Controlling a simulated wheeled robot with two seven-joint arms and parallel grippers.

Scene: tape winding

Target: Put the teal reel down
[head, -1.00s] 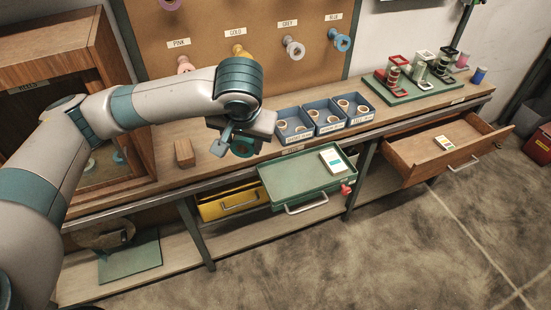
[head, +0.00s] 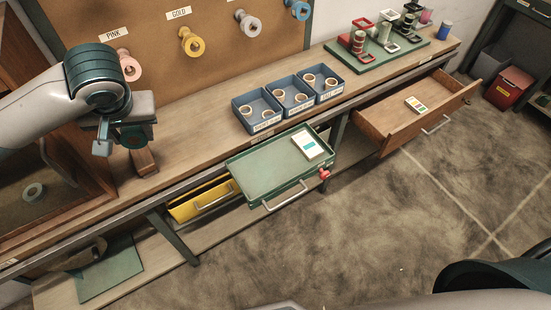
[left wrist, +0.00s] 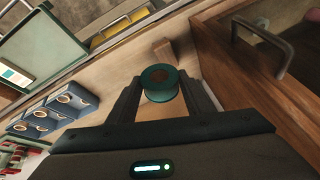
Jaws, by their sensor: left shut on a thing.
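My left gripper (head: 120,140) is shut on the teal reel (head: 135,139) and holds it over the left part of the workbench (head: 190,140). In the left wrist view the teal reel (left wrist: 159,82) sits between the two fingertips (left wrist: 160,90), its round end facing the camera. A wooden block (head: 145,162) is just below the reel in the head view; whether they touch cannot be told. The block (left wrist: 164,52) shows just beyond the reel in the left wrist view. My right gripper is out of view.
A wooden cabinet (head: 85,190) stands at the left, with a reel inside. Blue bins (head: 290,98) stand mid-bench. A green tray (head: 265,170) and an open wooden drawer (head: 440,92) jut out in front. Pegs with coloured spools hang on the pegboard (head: 150,22).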

